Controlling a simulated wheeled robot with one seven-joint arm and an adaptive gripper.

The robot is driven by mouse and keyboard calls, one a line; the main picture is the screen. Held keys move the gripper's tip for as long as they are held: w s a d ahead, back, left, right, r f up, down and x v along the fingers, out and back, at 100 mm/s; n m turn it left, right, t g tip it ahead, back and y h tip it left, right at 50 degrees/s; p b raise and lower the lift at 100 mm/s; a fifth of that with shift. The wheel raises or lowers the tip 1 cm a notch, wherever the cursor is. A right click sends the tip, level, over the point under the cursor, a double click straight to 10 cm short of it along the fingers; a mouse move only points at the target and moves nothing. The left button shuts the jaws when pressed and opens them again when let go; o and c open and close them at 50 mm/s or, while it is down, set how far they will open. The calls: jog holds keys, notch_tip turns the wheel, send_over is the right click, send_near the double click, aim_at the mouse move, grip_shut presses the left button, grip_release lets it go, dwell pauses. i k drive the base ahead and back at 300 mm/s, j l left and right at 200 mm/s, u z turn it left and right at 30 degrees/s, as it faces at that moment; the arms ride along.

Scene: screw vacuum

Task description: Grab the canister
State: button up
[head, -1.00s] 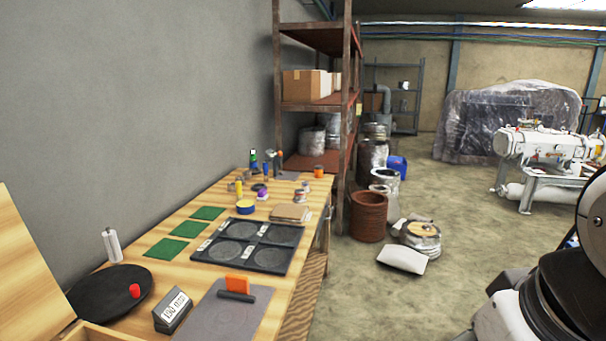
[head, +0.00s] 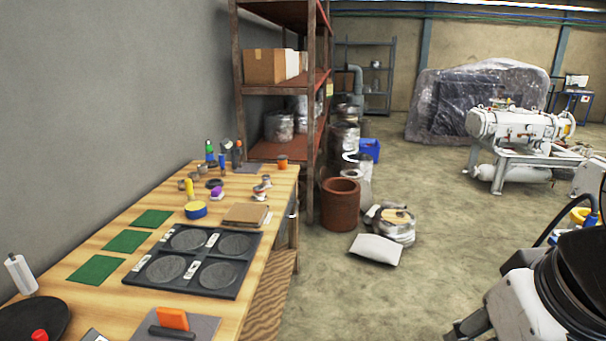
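I cannot tell which thing is the canister. In the head view, a blue container (head: 369,149) stands on the floor behind several silvery metal drums (head: 343,142) beside the shelf. A brown-red open cylinder (head: 340,204) stands in front of them, and a low foil-wrapped round container (head: 396,223) with a tan top is to its right. A small white cylinder (head: 21,274) stands at the table's left edge.
The wooden table (head: 120,231) holds a black tray (head: 135,284) with round recesses, green squares and small tools. A rusty shelf (head: 313,110) stands behind it. A pale sack (head: 375,250) lies on the floor. A white machine (head: 515,130) stands right. The middle floor is clear.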

aim_at(282, 159)
jog(key=i+z, duration=0.3)
jog(key=i, duration=1.55)
jog(key=i+u, duration=0.15)
jog(key=i, duration=0.45)
jog(key=i+l+u, duration=0.1)
jog(key=i, duration=0.55)
jog(key=i+l+u, duration=0.15)
jog(key=i+l, duration=0.15)
jog(key=i, duration=0.3)
jog(key=i+l+u, duration=0.2)
jog(key=i+u, duration=0.15)
jog(key=i+l+u, duration=0.3)
jog(key=i+l, duration=0.05)
jog(key=i, duration=0.1)
